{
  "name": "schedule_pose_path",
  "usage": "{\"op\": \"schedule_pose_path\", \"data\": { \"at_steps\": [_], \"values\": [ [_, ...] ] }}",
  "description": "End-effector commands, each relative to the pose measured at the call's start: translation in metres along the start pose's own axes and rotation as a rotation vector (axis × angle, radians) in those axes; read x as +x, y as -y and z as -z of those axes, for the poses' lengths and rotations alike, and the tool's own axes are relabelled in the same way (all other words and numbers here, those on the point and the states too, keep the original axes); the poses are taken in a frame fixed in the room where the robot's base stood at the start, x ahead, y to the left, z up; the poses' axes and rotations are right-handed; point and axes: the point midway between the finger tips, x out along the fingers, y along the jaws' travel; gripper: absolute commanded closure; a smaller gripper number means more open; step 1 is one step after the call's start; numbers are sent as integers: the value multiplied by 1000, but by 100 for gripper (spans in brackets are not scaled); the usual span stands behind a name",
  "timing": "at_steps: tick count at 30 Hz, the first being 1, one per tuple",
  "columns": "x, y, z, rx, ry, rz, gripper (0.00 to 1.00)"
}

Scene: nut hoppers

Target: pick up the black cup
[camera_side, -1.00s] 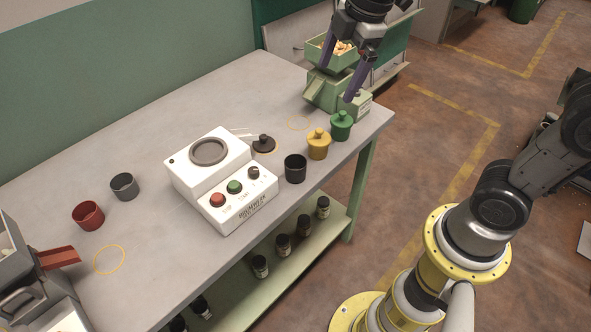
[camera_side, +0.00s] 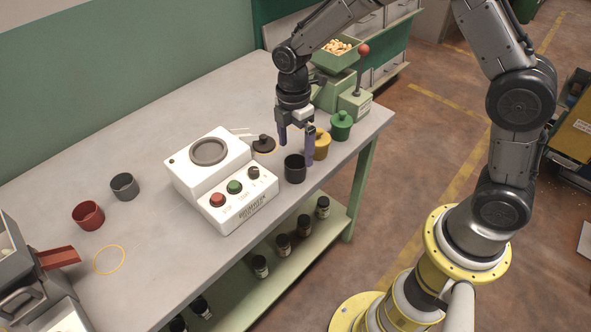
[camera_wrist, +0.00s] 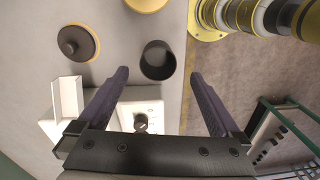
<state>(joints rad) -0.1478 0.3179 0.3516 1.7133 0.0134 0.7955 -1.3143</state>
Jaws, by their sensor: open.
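The black cup (camera_side: 294,170) stands upright and open at the top near the front edge of the table, right of the white machine. It also shows in the wrist view (camera_wrist: 157,62), beyond the fingertips and roughly centred between them. My gripper (camera_side: 296,152) is open and empty, with its two purple fingers pointing down just above and around the cup in the side view. The fingers also show in the wrist view (camera_wrist: 158,75), apart and not touching the cup.
The white button machine (camera_side: 222,180) stands left of the cup. A black lid (camera_side: 264,144) lies behind it. A yellow lidded cup (camera_side: 321,146) and a green one (camera_side: 341,124) stand to the right. A grey cup (camera_side: 124,187) and red cup (camera_side: 88,215) are far left.

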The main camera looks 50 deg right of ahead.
Motion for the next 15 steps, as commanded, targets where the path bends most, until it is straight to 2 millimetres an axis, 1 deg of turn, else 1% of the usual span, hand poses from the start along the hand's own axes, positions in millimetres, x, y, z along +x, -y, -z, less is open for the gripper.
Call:
{"op": "schedule_pose_path", "data": {
  "at_steps": [1,8,15],
  "values": [
    [6,0,0,0,0,2,0],
    [21,0,0,0,0,2,0],
    [54,-3,0,0,0,2,0]
  ]
}}
